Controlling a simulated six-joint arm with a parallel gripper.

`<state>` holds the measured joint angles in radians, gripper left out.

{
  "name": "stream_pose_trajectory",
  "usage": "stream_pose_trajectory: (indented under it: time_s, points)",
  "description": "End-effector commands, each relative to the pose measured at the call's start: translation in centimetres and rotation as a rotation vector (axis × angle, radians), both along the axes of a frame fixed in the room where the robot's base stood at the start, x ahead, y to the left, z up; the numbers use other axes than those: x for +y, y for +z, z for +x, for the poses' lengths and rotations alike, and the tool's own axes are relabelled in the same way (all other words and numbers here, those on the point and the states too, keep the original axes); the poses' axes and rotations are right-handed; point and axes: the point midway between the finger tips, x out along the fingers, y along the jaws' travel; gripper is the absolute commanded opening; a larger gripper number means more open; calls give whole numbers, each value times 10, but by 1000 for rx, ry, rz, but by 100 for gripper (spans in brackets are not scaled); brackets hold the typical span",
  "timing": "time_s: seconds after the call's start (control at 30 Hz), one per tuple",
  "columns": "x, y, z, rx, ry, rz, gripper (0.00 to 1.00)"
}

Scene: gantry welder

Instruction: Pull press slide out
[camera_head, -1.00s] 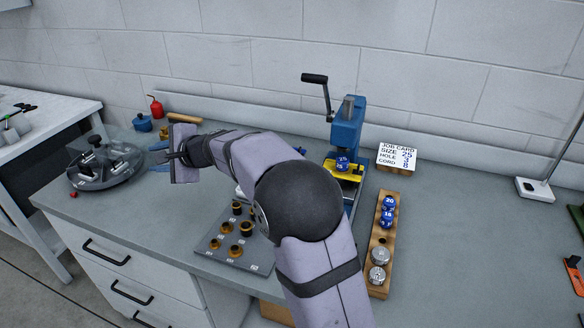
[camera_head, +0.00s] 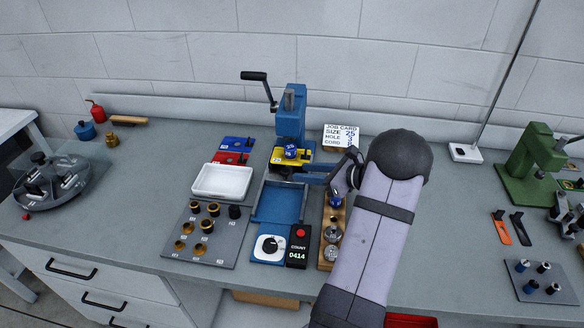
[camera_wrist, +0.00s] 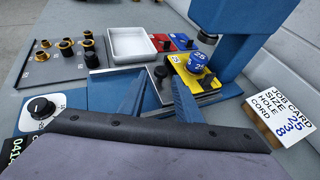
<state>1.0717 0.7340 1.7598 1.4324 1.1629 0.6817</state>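The blue press (camera_head: 291,112) stands at mid-bench with its crank lever up. At its base is the slide, with a yellow plate (camera_head: 279,157) carrying a blue die marked 25 (camera_head: 290,152). In the wrist view the yellow plate (camera_wrist: 185,77) and die (camera_wrist: 197,62) show beside a grey metal part with a black knob (camera_wrist: 162,72). My gripper (camera_head: 306,178) reaches in from the right, in front of the press. In the wrist view my gripper's blue fingers (camera_wrist: 160,78) are apart, with the knob between their tips. I cannot tell whether they touch it.
A blue tray (camera_head: 278,203) lies in front of the press, with a dial (camera_head: 269,248) and counter (camera_head: 298,247) nearer. A wooden die rack (camera_head: 326,257) stands under my arm. The job card (camera_head: 341,135) stands right; a white tray (camera_head: 222,181) sits left.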

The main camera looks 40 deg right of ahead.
Motion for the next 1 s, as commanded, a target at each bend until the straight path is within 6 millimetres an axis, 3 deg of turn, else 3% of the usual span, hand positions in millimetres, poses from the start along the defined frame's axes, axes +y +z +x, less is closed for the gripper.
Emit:
stream_pose_trajectory:
  time_s: [0.13, 0.33, 0.8, 1.0]
  points:
    - [-7, 0, -10, -3, -22, 28, 31]
    - [-5, -2, -7, -2, -20, 29, 31]
    - [12, -21, 41, -2, -18, 27, 31]
    - [15, -27, 52, -2, -21, 26, 31]
